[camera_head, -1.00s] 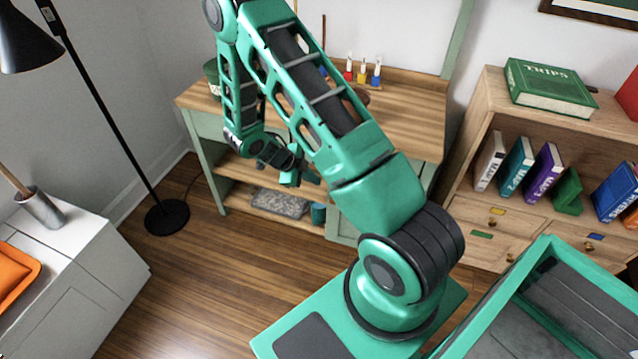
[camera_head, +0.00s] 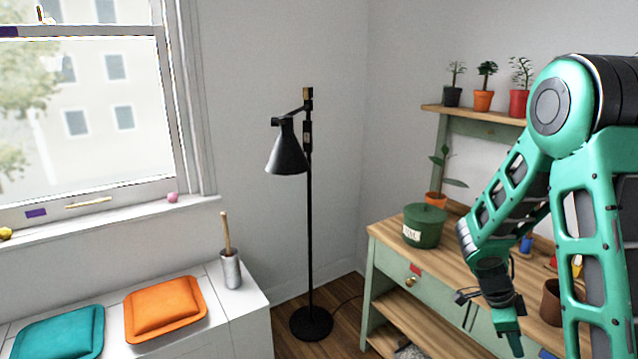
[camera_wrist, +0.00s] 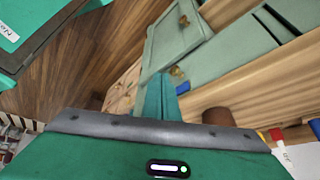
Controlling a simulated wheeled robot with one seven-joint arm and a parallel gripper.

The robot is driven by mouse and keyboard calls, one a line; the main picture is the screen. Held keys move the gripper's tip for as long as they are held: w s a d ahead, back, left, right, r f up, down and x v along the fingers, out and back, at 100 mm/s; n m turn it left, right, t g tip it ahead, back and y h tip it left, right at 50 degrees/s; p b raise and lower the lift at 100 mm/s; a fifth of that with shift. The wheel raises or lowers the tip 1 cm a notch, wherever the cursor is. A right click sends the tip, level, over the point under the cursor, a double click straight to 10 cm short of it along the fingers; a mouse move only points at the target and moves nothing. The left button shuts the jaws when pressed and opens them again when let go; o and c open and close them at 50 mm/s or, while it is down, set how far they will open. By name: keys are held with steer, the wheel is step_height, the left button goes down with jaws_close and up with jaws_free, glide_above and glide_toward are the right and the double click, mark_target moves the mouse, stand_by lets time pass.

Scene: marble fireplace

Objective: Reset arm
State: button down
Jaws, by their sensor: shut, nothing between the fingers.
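My arm is bent at the right of the head view, with its forearm hanging down in front of the wooden-topped workbench (camera_head: 390,240). My gripper (camera_head: 515,343) points down at the arm's lower end, before the bench front. In the wrist view my gripper (camera_wrist: 160,97) shows its two green fingers together, with nothing between them. Beyond the fingers are the bench's pale green drawer fronts (camera_wrist: 235,48) and the wood floor (camera_wrist: 60,62).
A green lidded pot (camera_head: 425,226) and a brown pot (camera_head: 551,302) stand on the bench near my arm. A black floor lamp (camera_head: 310,220) stands left of the bench. A white window bench with a teal cushion (camera_head: 58,335) and an orange cushion (camera_head: 166,302) is at left.

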steer(key=s+a+r+n+t+y, duration=0.1)
steer(key=s+a+r+n+y, duration=0.1)
steer(key=s+r+n, duration=0.6)
steer(key=s+a+r+n+y, duration=0.3)
steer(key=s+r+n, duration=0.5)
steer(key=s, duration=0.7)
steer(key=shift+s+a+r+t+y, duration=0.2)
steer(key=shift+a+r+t+y, duration=0.15)
steer(key=shift+a+r, duration=0.45)
steer(key=shift+d+r, duration=0.1)
steer(key=shift+d, duration=0.05)
